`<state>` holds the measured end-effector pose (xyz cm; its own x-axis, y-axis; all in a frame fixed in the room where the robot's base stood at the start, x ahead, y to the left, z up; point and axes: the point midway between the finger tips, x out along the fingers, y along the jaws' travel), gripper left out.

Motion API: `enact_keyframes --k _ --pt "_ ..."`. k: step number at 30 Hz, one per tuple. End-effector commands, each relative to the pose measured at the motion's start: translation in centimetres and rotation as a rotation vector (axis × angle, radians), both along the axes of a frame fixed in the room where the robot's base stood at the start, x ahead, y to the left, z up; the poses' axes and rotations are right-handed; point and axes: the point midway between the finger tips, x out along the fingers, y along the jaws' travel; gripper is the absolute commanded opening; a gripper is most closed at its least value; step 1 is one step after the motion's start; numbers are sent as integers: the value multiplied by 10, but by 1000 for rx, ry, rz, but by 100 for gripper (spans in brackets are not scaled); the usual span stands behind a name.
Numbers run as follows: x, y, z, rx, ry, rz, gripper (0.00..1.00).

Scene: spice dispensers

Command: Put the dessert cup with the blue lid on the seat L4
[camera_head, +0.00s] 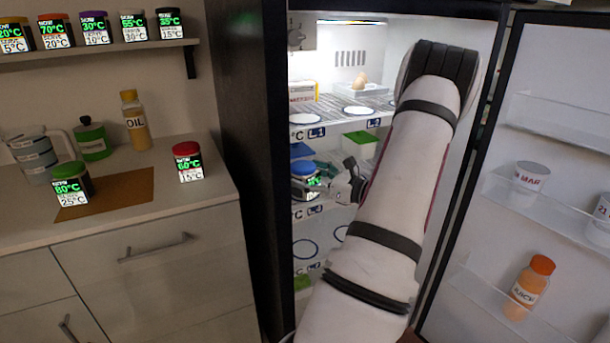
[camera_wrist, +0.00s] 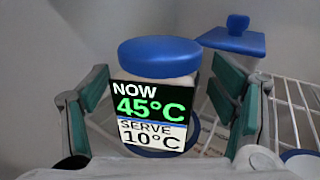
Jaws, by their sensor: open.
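The dessert cup with the blue lid (camera_head: 303,169) stands upright on the middle fridge shelf, at the left. In the wrist view the cup (camera_wrist: 155,85) shows its label, "NOW 45°C, SERVE 10°C", with blue on the shelf under it. My gripper (camera_wrist: 162,85) is open, with one finger on each side of the cup; small gaps show, and contact cannot be told. In the head view my gripper (camera_head: 338,186) reaches in from the right, beside the cup. Seat labels run along the shelf edges, but I cannot read L4 on any.
A blue-lidded box with a knob (camera_wrist: 235,38) stands close behind the cup. A green-lidded box (camera_head: 360,142) is farther right. The lower shelf has an empty blue ring (camera_head: 305,249). The open fridge door (camera_head: 520,170) is at right and a dark side panel (camera_head: 250,130) at left.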

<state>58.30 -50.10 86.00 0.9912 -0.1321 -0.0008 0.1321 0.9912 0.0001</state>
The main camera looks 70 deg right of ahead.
Motion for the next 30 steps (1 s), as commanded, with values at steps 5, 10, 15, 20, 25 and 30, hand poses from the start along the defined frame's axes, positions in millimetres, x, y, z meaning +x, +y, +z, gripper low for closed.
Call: enact_keyframes --k 5,10,15,20,25,30 --pt "-37 4 1 1 0 -5 79" --pt "-71 8 1 2 0 -5 79" --pt "-95 12 0 1 -1 -3 79" --pt "-104 14 0 1 -1 -1 79" --pt "-106 14 0 1 -1 -1 79" --pt "-106 14 0 1 -1 -1 79"
